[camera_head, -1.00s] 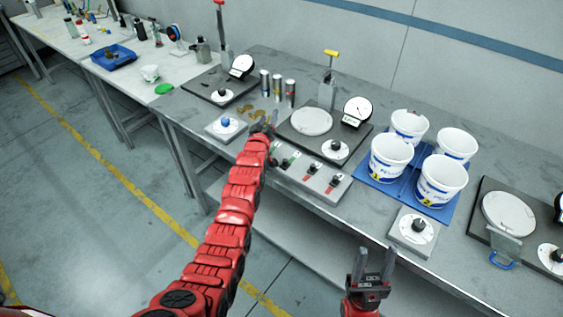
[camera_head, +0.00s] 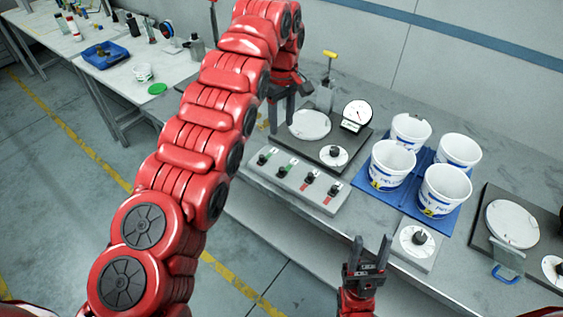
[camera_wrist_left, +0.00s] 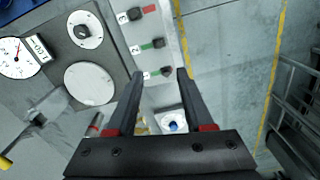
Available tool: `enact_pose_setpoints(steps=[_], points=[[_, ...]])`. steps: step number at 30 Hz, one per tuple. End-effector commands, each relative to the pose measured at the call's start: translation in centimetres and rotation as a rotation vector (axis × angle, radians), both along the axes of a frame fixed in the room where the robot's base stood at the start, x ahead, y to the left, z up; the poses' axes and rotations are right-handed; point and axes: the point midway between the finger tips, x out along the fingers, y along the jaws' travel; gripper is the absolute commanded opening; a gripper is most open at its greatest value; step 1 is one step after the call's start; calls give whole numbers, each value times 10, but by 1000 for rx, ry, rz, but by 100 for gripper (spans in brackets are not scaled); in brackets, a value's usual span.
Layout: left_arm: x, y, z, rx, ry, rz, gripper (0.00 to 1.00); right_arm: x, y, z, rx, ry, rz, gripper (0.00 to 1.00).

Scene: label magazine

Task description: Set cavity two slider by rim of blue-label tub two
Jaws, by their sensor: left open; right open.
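The blue-label tub marked with a yellow 2 (camera_head: 443,196) stands upright, front right of the tub group; its open rim faces up and looks round. A grey slider panel (camera_head: 320,202) lies at the bench's front edge, with several black knobs, green strips by the left ones and red by the right. My left gripper (camera_head: 279,128) is open and empty above the panel's left end. In the left wrist view, the end knob with a green strip (camera_wrist_left: 166,71) appears between its fingertips, apparently below them. My right gripper (camera_head: 371,244) is open and empty before the bench.
Other white tubs, including one marked 1 (camera_head: 391,164), share the blue mat (camera_head: 408,195). A dial gauge (camera_head: 357,114) and round plate (camera_head: 309,124) stand behind the panel. A knob block (camera_head: 414,246) sits right of it. A blue-knobbed block (camera_wrist_left: 172,123) lies beyond the panel's end.

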Motion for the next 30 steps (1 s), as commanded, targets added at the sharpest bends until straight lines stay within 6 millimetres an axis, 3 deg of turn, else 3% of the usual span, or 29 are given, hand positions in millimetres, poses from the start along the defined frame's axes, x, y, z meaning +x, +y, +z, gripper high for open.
enact_pose_setpoints(steps=[14, 19, 24, 30], points=[[1, -1, -53, -5, -1, 0, 52, 0, 0, 19, 0, 0, 0, 50], [0, -2, -88, -4, 0, 0, 52, 0, 0, 20, 0, 0, 0, 50], [-1, 0, -123, -2, 4, 0, 52, 0, 0, 40, 0, 0, 0, 50], [0, 0, -158, -1, 1, -1, 52, 0, 0, 48, 0, 0, 0, 50]])
